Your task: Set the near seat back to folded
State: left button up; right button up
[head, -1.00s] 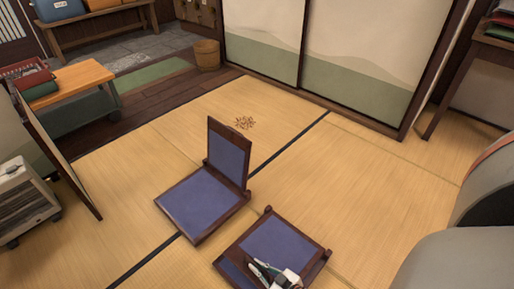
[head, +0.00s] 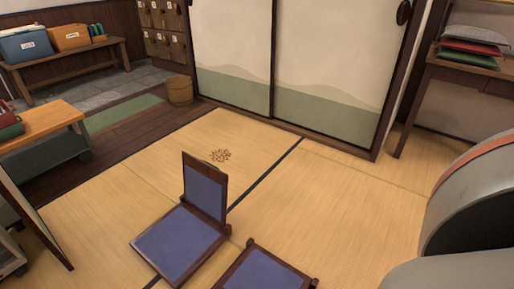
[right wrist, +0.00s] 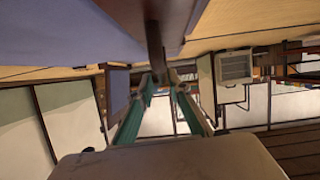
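The near seat (head: 262,272) is a low blue-padded floor chair with a dark wooden frame, cut off by the bottom edge of the head view. Its back does not stand upright; a blue panel lies low there, and I cannot tell whether it is fully flat. In the right wrist view, my right gripper (right wrist: 161,80) has its two teal fingers close together on either side of a dark wooden bar (right wrist: 154,45), under a large blue panel (right wrist: 60,30). Whether the fingers press on the bar is unclear. My left gripper is not in view.
A second blue floor chair (head: 175,243), its back upright, stands just left of the near seat. Tatami (head: 350,200) is clear behind and to the right. A small brown scatter (head: 220,155) lies farther back. A wooden-topped cart (head: 45,120) stands at left.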

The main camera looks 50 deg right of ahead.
jog(key=v, duration=1.1)
jog(key=shift+s, duration=0.4)
